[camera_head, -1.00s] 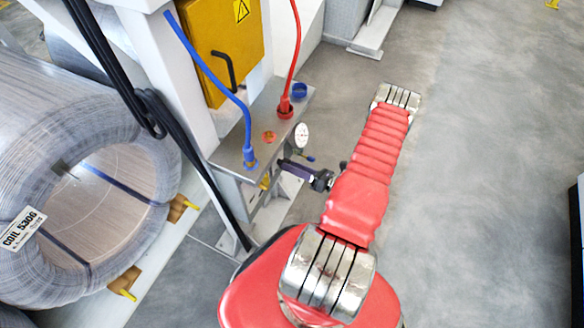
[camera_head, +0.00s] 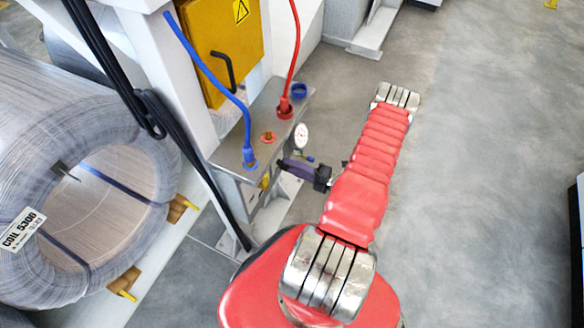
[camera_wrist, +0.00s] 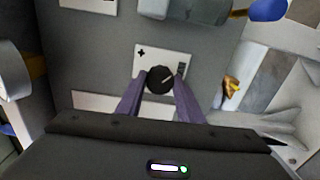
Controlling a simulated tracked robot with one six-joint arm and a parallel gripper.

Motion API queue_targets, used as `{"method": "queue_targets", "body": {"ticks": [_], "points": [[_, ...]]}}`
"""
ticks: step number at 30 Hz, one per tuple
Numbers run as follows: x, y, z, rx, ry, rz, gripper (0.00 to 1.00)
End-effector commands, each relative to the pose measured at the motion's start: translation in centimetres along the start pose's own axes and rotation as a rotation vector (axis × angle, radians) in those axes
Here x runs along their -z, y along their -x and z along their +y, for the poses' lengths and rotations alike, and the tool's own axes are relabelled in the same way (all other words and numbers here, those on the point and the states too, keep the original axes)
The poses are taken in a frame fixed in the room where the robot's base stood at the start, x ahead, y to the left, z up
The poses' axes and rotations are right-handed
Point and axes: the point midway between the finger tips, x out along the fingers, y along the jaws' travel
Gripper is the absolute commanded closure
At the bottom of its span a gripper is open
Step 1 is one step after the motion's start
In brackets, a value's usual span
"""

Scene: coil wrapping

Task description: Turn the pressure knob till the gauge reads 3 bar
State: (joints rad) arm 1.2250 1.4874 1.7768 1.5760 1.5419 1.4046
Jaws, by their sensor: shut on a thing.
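The black pressure knob (camera_wrist: 160,80) sits on a white plate (camera_wrist: 148,60) with a plus mark, in the wrist view. A light pointer line on the knob points up and to the right. My gripper (camera_wrist: 160,84) is shut on the knob, one purple finger on each side. In the head view my gripper (camera_head: 283,166) reaches the front of the panel box, and the knob is hidden there. The round white gauge (camera_head: 301,136) stands above the gripper at the box's right end. Its reading is too small to tell.
A blue hose (camera_head: 215,80) and a red hose (camera_head: 297,40) plug into the box top (camera_head: 235,150). A yellow cabinet (camera_head: 222,45) stands behind. A wire coil (camera_head: 40,110) lies at left.

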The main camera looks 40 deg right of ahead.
Motion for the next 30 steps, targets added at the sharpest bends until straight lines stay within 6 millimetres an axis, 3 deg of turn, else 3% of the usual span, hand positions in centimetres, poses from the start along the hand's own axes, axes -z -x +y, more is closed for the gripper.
{"method": "queue_targets", "body": {"ticks": [17,18,25,30], "points": [[-0.26,0.11,-0.33,0.009,-0.044,-0.007,0.89],[-0.28,0.12,-0.34,0.009,-0.044,-0.007,0.64],[-0.15,0.06,-0.21,0.006,-0.044,-0.003,0.48],[-0.1,0.03,-0.15,0.004,-0.044,-0.002,0.48]]}}
